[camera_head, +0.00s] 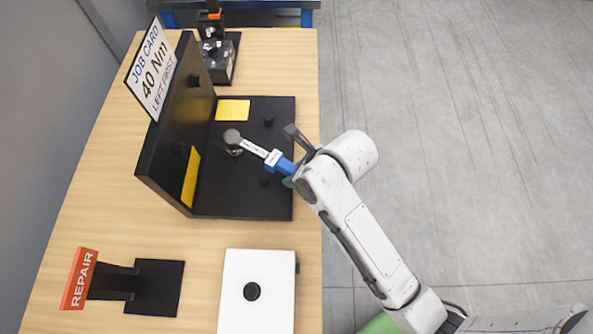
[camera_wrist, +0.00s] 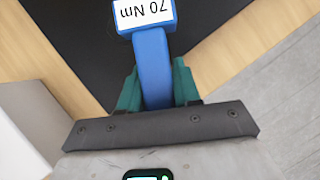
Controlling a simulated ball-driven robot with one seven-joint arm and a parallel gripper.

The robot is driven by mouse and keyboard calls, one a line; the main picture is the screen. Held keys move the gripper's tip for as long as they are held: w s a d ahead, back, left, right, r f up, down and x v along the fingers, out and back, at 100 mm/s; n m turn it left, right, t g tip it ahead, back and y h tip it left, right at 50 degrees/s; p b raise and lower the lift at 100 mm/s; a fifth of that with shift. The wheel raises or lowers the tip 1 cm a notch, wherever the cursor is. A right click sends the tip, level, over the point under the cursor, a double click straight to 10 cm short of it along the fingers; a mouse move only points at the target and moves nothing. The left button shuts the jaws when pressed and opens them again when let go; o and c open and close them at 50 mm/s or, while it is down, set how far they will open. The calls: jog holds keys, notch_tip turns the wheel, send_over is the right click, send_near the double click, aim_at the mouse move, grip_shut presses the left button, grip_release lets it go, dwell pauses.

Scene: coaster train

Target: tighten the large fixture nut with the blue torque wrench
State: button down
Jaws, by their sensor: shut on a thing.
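The blue torque wrench (camera_head: 277,162) has a blue handle, a silver shaft and a round grey head. Its head lies over a grey round post on the black fixture (camera_head: 219,190), which I take for the large nut (camera_head: 234,150). The head hides the nut's top, and I cannot tell how fully they are engaged. My gripper (camera_head: 291,174) is shut on the handle's near end. In the wrist view its teal fingers (camera_wrist: 156,92) flank the handle (camera_wrist: 153,55). The wrench's white label (camera_wrist: 144,12) reads 70 Nm, upside down.
A job card (camera_head: 150,72) reads 40 Nm, left first. Small black knobs (camera_head: 268,119) and yellow patches (camera_head: 233,110) are on the fixture. A black device (camera_head: 217,63) stands behind. A repair sign (camera_head: 80,279) and white box (camera_head: 257,310) stand in front.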

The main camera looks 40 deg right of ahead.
aim_at(275, 193)
jog(key=shift+s+a+m+h, duration=0.2)
jog(key=shift+a+m, duration=0.1)
jog(key=shift+a, duration=0.2)
jog(key=shift+s+a+m+h, duration=0.2)
jog(key=shift+a+m, duration=0.1)
jog(key=shift+a, duration=0.2)
dwell(0.9)
jog(key=shift+s+a+m, duration=0.2)
jog(key=shift+a+m, duration=0.05)
jog(key=shift+m, duration=0.05)
jog(key=shift+a, duration=0.35)
dwell(0.5)
jog(key=shift+s+a+f+m+h, duration=0.2)
jog(key=shift+a+m+h, duration=0.1)
jog(key=shift+m, duration=0.1)
jog(key=shift+a+r+m+h, duration=0.15)
jog(key=shift+a+m, duration=0.1)
jog(key=shift+a, duration=0.25)
jog(key=shift+a+r+m+h, duration=0.15)
jog(key=shift+a+m, duration=0.1)
jog(key=shift+a, duration=0.2)
dwell(0.6)
jog(key=shift+t, duration=0.3)
jog(key=shift+w+d, duration=0.1)
jog(key=shift+d, duration=0.35)
dwell(0.4)
